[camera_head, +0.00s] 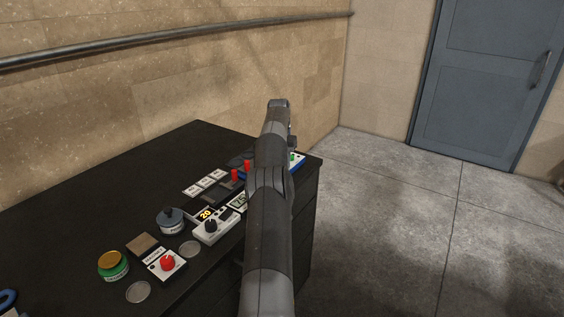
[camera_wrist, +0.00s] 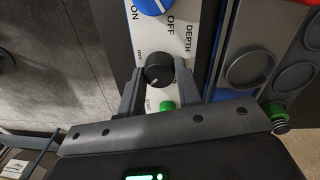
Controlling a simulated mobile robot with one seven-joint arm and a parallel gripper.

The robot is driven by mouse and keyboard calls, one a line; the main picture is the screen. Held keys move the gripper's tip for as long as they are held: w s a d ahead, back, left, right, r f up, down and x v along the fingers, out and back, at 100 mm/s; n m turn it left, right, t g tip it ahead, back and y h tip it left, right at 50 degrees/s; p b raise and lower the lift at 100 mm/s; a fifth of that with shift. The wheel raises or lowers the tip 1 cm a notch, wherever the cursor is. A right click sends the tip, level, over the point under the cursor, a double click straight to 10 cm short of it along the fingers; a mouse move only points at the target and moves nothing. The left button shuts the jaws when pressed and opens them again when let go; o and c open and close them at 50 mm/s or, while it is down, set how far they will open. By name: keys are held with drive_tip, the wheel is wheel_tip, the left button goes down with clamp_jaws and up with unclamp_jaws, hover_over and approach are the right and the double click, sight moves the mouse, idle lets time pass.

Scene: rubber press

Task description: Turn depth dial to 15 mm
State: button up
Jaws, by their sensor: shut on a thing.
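The depth dial (camera_wrist: 159,69) is a round black knob on a white panel (camera_wrist: 150,45) with blue edging, printed "DEPTH" and "mm". In the wrist view my gripper (camera_wrist: 159,80) is shut on the dial, one dark finger on each side. A pale mark shows near the dial's lower edge; I cannot read a depth value from it. In the head view my arm covers the gripper and the dial. Part of a white-and-blue panel (camera_head: 297,160) shows beside the arm there.
A blue ON/OFF knob (camera_wrist: 153,4) and a green button (camera_wrist: 167,106) flank the dial closely. The black bench (camera_head: 190,140) holds a red-knob box (camera_head: 167,263), a black-knob box (camera_head: 212,226), a green-labelled jar (camera_head: 112,266) and cards (camera_head: 205,181). Floor right of the bench is clear.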

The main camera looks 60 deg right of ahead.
drive_tip(key=shift+d+r+m, duration=0.1)
drive_tip(key=shift+m, duration=2.2)
drive_tip(key=o, duration=1)
drive_tip(key=shift+c, duration=0.2)
